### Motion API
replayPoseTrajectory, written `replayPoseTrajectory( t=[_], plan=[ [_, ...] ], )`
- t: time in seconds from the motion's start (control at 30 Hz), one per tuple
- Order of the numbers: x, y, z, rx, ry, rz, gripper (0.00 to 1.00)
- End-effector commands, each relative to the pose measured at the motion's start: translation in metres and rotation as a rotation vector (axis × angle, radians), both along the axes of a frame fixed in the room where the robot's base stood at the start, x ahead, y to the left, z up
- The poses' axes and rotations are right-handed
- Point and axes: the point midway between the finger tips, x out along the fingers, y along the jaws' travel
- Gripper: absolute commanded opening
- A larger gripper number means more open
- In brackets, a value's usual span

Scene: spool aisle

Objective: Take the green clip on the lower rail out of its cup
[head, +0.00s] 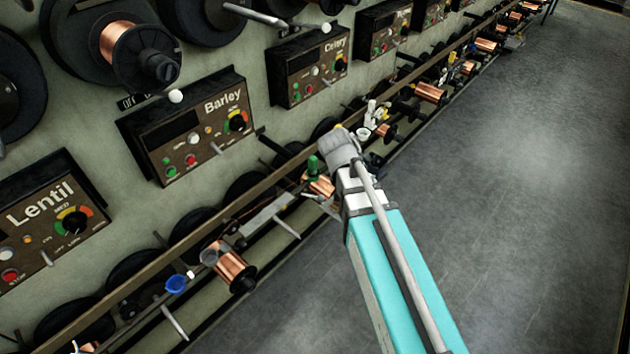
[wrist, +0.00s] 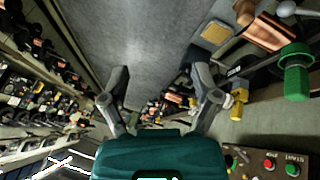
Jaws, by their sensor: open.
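The green clip (head: 313,164) stands by the lower rail (head: 262,222), just left of my wrist in the head view. In the wrist view the green clip (wrist: 297,72) is near the right edge, outside the jaws; its green cup cannot be clearly told apart from it. My gripper (wrist: 160,82) is open, with nothing between its two fingers. In the head view my arm hides the fingers.
Copper spools, one of them (head: 230,267) at lower left, sit along the lower rail. A blue cup (head: 176,285) stands left of it. Control panels such as Barley (head: 190,125) line the wall. The grey floor (head: 520,180) at right is clear.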

Motion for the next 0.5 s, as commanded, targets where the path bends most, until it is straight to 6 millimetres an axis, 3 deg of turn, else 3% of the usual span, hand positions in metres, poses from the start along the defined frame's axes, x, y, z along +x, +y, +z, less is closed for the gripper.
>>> replayPoseTrajectory(
  t=[0.03,0.27,0.5],
  plan=[
    [0.01,0.014,-0.018,-0.025,-0.04,-0.012,0.8],
    [0.039,0.069,-0.042,-0.116,-0.262,-0.077,0.8],
    [0.06,0.139,-0.062,-0.154,-0.526,-0.115,0.8]
  ],
)
